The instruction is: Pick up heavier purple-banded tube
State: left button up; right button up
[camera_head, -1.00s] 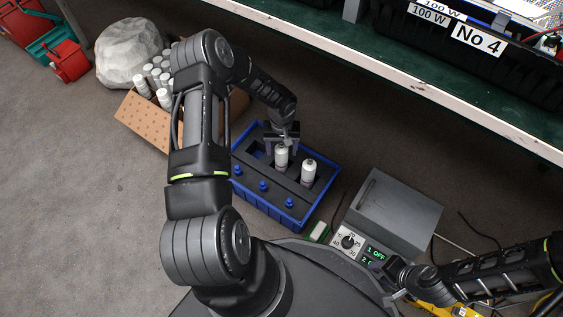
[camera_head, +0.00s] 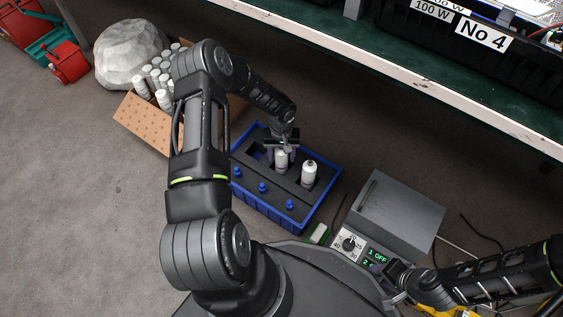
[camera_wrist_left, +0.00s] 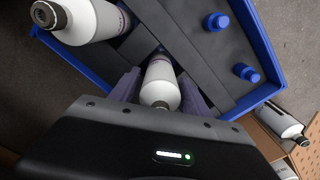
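Two white tubes with dark caps stand in a blue crate (camera_head: 262,213) with a dark insert. The nearer-to-gripper tube (camera_head: 281,161) shows a thin purple band at its far end in the left wrist view (camera_wrist_left: 160,82). The other tube (camera_head: 309,173) stands to its right and also has a purplish band low down; it is at upper left in the wrist view (camera_wrist_left: 90,20). My left gripper (camera_head: 282,147) is over the first tube, its fingers (camera_wrist_left: 160,88) on either side with small gaps visible. My right gripper (camera_head: 388,280) is at lower right, small and partly hidden; its opening is unclear.
Several blue knobs (camera_head: 262,187) line the crate's near side. A cardboard box (camera_head: 143,123) of white tubes and a rock (camera_head: 130,52) stand at left. A grey device (camera_head: 397,217) with a dial stands right of the crate, below the shelf edge (camera_head: 400,87).

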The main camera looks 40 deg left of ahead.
pick_arm(q)
grip_shut()
dwell(0.4)
notch_tip(320, 180, up, 10)
jog(key=p, duration=0.4)
dwell(0.4)
dwell(0.5)
